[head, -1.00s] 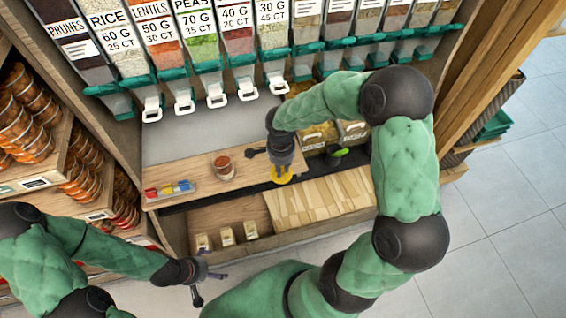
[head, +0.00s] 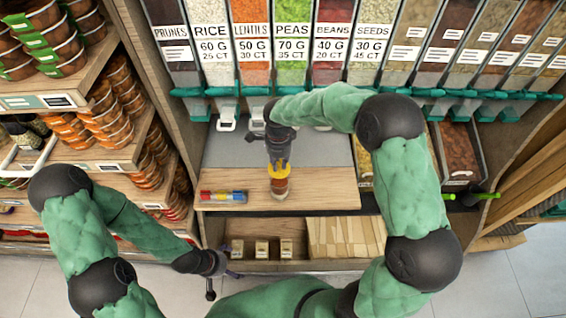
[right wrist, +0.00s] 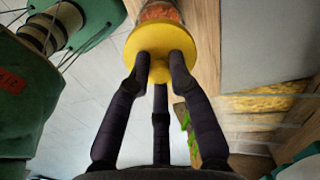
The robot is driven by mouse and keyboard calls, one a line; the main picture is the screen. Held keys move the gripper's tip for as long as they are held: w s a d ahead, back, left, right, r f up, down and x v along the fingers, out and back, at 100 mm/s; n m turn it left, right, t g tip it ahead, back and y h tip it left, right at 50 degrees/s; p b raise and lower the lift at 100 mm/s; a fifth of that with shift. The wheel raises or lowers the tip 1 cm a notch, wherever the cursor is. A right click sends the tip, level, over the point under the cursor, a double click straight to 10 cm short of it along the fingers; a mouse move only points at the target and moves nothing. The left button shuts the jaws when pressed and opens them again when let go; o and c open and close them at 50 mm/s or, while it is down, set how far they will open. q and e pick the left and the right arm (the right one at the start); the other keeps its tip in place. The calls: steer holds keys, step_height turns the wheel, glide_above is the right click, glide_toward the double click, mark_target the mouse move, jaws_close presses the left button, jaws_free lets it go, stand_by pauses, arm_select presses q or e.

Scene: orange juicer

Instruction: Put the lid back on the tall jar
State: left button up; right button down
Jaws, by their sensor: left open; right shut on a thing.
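The jar (head: 281,188) is clear with reddish-orange contents and stands near the front edge of the wooden counter in the head view. My right gripper (head: 279,163) is shut on the yellow lid (head: 279,172), right over the jar's mouth. In the right wrist view the fingers close on the knob of the lid (right wrist: 150,38), and part of the jar (right wrist: 158,11) shows just beyond it. The lid hides the jar's rim, so I cannot tell whether they touch. My left gripper (head: 222,274) is open and empty, low in front of the counter.
Colored blocks or packets (head: 222,196) lie on the counter (head: 325,188) left of the jar. Food dispensers (head: 292,40) line the back. Small boxes (head: 262,248) stand on the shelf below. A black-and-green scoop (head: 478,197) is at the right. The counter right of the jar is clear.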

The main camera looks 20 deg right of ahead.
mark_target(279, 168)
steer(key=shift+f+b, duration=1)
steer(key=shift+f, duration=1.05)
steer(key=shift+f+b, duration=0.8)
steer(key=shift+f, duration=0.2)
steer(key=shift+b, duration=0.3)
steer(key=shift+f+b, duration=0.15)
steer(key=shift+b, duration=0.25)
stand_by(0.3)
steer(key=c, duration=1)
jaws_free()
steer(key=shift+c, duration=0.2)
steer(key=shift+o, duration=0.2)
steer(key=o, duration=0.4)
